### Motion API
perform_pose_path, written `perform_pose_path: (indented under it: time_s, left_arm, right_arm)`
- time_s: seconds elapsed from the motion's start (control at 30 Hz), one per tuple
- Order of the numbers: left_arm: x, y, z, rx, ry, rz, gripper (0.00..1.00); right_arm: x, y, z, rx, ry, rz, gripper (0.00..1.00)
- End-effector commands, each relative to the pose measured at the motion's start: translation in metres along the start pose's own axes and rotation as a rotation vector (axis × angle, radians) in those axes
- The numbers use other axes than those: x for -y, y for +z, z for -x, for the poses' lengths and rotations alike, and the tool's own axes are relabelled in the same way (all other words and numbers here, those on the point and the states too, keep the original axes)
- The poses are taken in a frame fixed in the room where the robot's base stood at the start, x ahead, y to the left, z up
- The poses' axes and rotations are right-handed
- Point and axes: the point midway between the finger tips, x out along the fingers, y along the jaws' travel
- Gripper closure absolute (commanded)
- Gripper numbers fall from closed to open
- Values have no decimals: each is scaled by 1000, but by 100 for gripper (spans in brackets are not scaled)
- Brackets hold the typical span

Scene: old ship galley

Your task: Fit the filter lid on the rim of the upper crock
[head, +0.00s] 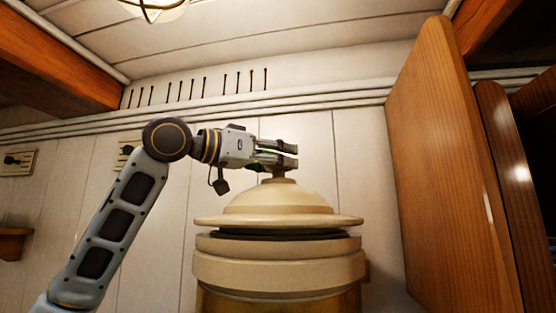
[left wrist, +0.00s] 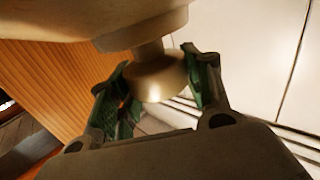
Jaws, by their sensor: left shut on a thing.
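The cream domed filter lid (head: 278,205) is above the upper crock (head: 280,268) in the head view, roughly centred and near level. A dark band shows between the lid's brim and the crock's rim (head: 278,243); I cannot tell if any part of the lid touches the rim. My left gripper (head: 288,157) comes in from the left and is shut on the lid's knob (head: 278,180). The left wrist view shows the knob (left wrist: 160,76) between the green-padded fingers, with the lid (left wrist: 60,18) at the top. My right gripper is not in view.
A wooden panel (head: 446,170) stands close to the right of the crock, with more wooden furniture (head: 502,170) behind it. A pale plank wall (head: 356,180) is behind. A lamp (head: 158,8) hangs at the top. The space left of the crock holds my arm.

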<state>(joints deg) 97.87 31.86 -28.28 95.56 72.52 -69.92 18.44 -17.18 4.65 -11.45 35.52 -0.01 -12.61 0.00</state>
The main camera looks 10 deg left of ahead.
Motion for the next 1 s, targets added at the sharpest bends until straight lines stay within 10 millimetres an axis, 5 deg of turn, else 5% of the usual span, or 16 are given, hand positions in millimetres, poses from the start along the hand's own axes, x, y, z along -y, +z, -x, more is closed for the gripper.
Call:
perform_pose_path:
  time_s: [1.0]
  left_arm:
    - [0, 6, 2, -7, 0, -1, 100]
  right_arm:
    - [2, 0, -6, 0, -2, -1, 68]
